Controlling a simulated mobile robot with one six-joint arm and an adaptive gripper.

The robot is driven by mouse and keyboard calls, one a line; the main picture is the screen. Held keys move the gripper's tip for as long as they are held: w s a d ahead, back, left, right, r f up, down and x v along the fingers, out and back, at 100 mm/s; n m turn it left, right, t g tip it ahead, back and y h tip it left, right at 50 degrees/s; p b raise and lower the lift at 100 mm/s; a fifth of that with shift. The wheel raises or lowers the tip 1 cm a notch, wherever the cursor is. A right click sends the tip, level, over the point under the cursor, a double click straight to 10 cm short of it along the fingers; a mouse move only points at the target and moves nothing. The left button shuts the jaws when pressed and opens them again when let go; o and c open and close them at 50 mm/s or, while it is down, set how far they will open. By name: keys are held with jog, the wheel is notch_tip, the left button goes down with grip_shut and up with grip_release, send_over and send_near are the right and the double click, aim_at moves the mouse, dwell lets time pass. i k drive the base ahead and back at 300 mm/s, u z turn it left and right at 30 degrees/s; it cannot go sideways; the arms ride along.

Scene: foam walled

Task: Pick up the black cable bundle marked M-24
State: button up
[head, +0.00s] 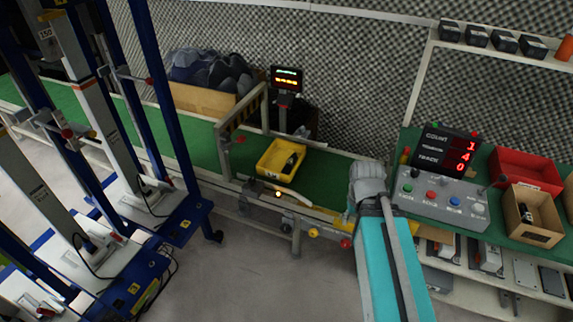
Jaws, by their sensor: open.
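A small black item with a pale patch (289,163) lies in a yellow bin (271,172) on the green conveyor. Another small dark item with a light patch (525,213) lies in an open cardboard box (536,240) on the green bench at the right. Either could be a cable bundle; no M-24 marking is readable on them. My teal and grey arm rises from the bottom, its grey joint in front of the conveyor's right end. My gripper is not in view.
A control panel (440,203), count display (447,151) and red bin (524,171) crowd the bench. A low guard frame (225,150) spans the conveyor left of the yellow bin. Blue-framed equipment (170,90) fills the left. Grey floor (240,270) is clear at centre.

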aim_at(289, 162)
jog(key=z, duration=0.1)
jog(key=i, duration=1)
jog(key=u, duration=0.1)
